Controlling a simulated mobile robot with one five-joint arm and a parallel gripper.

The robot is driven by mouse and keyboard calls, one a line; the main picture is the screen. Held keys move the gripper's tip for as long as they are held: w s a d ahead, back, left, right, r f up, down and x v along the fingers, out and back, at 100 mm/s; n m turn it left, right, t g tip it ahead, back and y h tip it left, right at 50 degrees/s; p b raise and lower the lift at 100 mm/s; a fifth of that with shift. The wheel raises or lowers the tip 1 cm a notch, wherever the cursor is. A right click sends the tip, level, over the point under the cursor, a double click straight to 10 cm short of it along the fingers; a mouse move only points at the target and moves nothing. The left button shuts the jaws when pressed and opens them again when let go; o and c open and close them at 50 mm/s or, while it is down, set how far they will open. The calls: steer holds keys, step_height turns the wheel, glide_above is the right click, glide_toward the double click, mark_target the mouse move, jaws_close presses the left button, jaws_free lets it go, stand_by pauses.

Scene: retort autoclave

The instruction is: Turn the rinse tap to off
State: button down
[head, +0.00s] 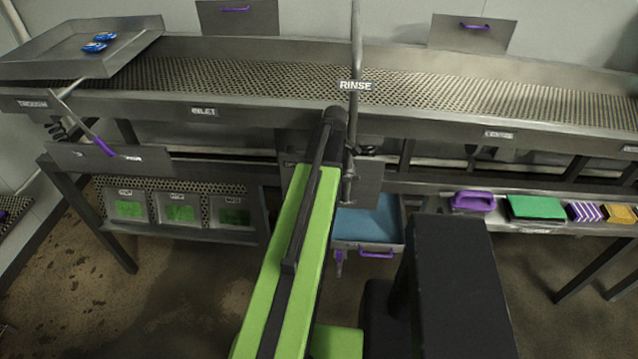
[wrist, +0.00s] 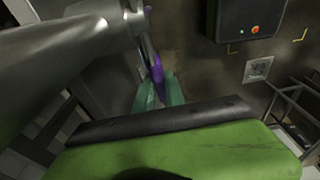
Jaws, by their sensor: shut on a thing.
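The rinse tap is a thin upright metal pipe (head: 356,45) with a RINSE label (head: 355,85), standing at the front of the trough, just right of my arm in the head view. In the wrist view a large grey pipe (wrist: 60,65) fills the left side, with a purple lever (wrist: 157,72) hanging beside it. My gripper (wrist: 159,92) has its greenish fingers on either side of the lever's lower end and is shut on it. In the head view my arm hides the fingers and lever. Which way the lever turns is not clear.
A long perforated trough (head: 230,76) runs across, with a tray (head: 75,50) holding blue packets at the left. A blue bin (head: 368,222) sits below the tap. A lower shelf (head: 550,222) holds cloths and a purple-handled item. A red button panel (wrist: 250,18) shows in the wrist view.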

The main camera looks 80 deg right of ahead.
steer(key=shift+s, duration=0.3)
steer(key=c, duration=1.4)
jaws_free()
steer(key=shift+s, duration=0.2)
steer(key=shift+w, duration=0.15)
steer(key=shift+r, duration=0.1)
